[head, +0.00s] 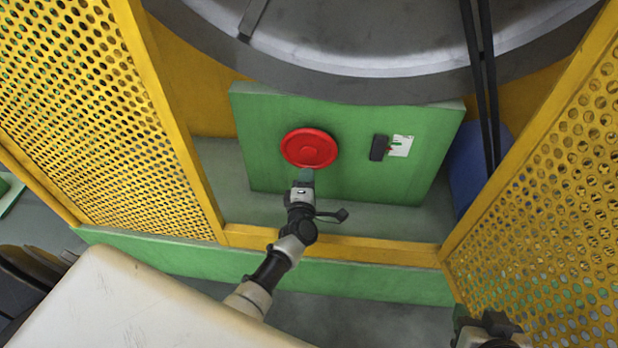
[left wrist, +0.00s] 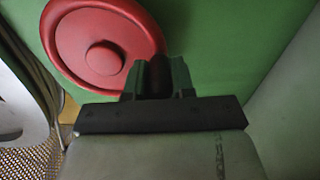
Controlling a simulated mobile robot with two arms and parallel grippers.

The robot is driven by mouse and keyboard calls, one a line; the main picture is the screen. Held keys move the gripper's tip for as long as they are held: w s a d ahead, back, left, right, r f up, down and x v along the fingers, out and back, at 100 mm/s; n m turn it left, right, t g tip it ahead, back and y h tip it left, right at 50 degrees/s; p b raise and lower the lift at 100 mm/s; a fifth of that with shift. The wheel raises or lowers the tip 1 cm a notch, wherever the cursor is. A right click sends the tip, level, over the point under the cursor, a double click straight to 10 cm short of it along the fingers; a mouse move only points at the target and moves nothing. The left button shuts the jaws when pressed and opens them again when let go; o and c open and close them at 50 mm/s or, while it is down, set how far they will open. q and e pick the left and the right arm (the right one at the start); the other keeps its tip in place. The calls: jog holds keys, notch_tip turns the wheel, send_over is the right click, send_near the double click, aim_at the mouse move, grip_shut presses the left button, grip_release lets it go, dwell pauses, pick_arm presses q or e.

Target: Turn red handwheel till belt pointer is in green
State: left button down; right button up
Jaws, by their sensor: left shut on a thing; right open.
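The red handwheel (head: 309,148) sits on the front of a green panel (head: 270,115). It also shows in the left wrist view (left wrist: 100,45). My left gripper (head: 304,174) is at the wheel's lower edge. In the left wrist view its fingers (left wrist: 158,76) are shut on the rim; the fingers hide that part of the rim. A white scale plate (head: 402,146) with a small green mark is right of the wheel, beside a dark block (head: 379,148) with a bit of red at its edge. The exact pointer position is too small to tell. My right gripper (head: 488,328) is open at the bottom right, partly cut off.
Yellow perforated guards stand left (head: 90,100) and right (head: 560,180) of the opening. A yellow and green sill (head: 350,250) crosses below the panel. A large grey disc (head: 380,60) is above. Black belts (head: 484,90) run down at right, near a blue part (head: 468,170).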

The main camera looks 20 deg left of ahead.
pick_arm(q)
jog(key=shift+f, duration=0.1)
pick_arm(e)
jog(key=shift+s+f, duration=0.1)
pick_arm(q)
jog(key=c, duration=0.9)
grip_release()
jog(key=shift+c, duration=0.2)
jog(key=shift+s, duration=0.1)
jog(key=p+v, duration=0.2)
jog(key=v, duration=0.8)
jog(key=shift+s+d, duration=0.1)
jog(key=shift+s, duration=0.25)
pick_arm(e)
jog(key=s+d+f+g+h, duration=0.1)
jog(key=s+d+f+g, duration=0.1)
jog(key=s+g, duration=0.4)
jog(key=shift+s+d+f+h, duration=0.3)
jog(key=shift+s+d, duration=0.1)
jog(key=shift+s, duration=0.5)
